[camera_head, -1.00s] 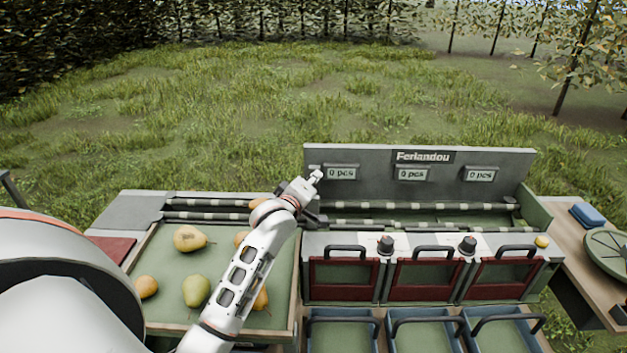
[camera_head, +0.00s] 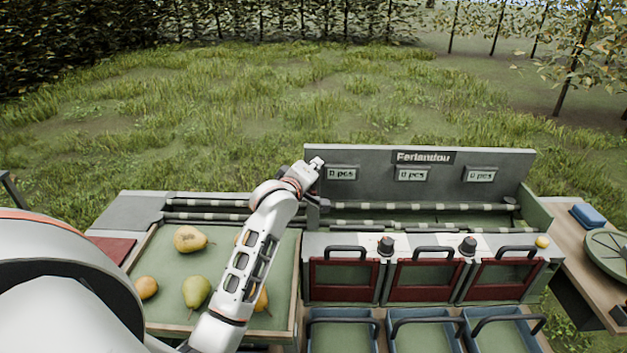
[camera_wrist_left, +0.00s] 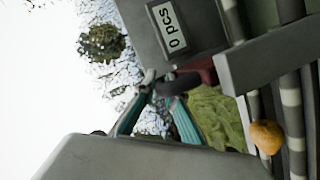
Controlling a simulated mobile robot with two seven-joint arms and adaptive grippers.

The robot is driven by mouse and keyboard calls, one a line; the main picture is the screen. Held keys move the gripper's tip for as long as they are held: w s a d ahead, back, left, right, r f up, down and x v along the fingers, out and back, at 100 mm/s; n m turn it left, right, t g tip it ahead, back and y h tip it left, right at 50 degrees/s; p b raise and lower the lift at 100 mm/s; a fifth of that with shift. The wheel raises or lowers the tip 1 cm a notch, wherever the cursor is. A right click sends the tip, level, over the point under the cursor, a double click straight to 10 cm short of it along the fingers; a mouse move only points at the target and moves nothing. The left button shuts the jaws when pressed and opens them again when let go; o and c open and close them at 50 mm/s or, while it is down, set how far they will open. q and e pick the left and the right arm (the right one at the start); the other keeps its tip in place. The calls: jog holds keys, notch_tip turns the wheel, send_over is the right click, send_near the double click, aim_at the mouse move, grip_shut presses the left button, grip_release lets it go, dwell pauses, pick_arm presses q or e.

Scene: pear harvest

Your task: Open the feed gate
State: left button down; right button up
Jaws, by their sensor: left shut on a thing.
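My left gripper (camera_head: 314,165) is at the left end of the sorter's back panel (camera_head: 420,160), close to the first "0 pcs" display. In the left wrist view its teal fingers (camera_wrist_left: 158,88) are shut on a dark handle (camera_wrist_left: 178,84). A dark red piece (camera_wrist_left: 207,71) joins that handle; I take this for the feed gate. In the head view my gripper and arm mostly hide the gate, so how far it stands open cannot be told. My right gripper is not in view.
Several pears, one of them green (camera_head: 196,291), lie in the green feed tray (camera_head: 170,312) at left. Striped rollers (camera_head: 420,206) run behind the red-framed bins (camera_head: 343,277). A pear (camera_wrist_left: 267,137) rests by the rollers in the wrist view. A wooden side table (camera_head: 580,245) stands at right.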

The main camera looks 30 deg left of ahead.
pick_arm(q)
notch_tip(320, 180, up, 3)
jog(key=shift+r, duration=0.1)
jog(key=c, duration=2.4)
grip_release()
jog(key=shift+o, duration=0.2)
jog(key=v, duration=1.2)
